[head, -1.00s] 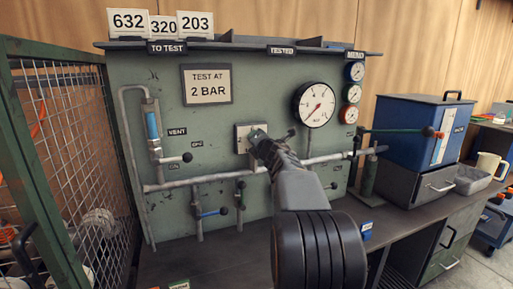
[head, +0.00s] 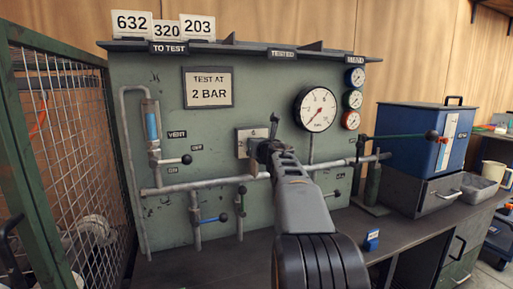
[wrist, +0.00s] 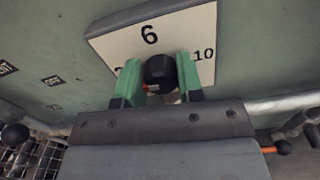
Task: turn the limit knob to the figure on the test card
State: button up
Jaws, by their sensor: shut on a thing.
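The limit knob (wrist: 160,72) is black and round, on a pale square plate marked 6 at the top and 10 at the right. A further figure at the plate's left is mostly hidden by a finger. My gripper (wrist: 160,80) has its green fingers on either side of the knob, shut on it. A small orange mark shows on the knob, but I cannot tell which figure it faces. In the head view my gripper (head: 260,150) covers the knob in front of the plate (head: 243,136). The test card (head: 208,87) reads "TEST AT 2 BAR".
A large white gauge (head: 316,109) is right of the plate. Pipes with levers (head: 208,219) run below it. A mesh cage (head: 65,150) stands at the left, a blue box (head: 415,135) at the right. Numbered cards (head: 165,29) stand on the panel top.

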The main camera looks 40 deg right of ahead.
jog(key=shift+n, duration=0.8)
jog(key=o, duration=0.9)
jog(key=shift+s, duration=0.1)
jog(key=v, duration=1.3)
jog(key=shift+s+a+b, duration=0.15)
jog(key=shift+s+b, duration=0.1)
jog(key=shift+b, duration=0.05)
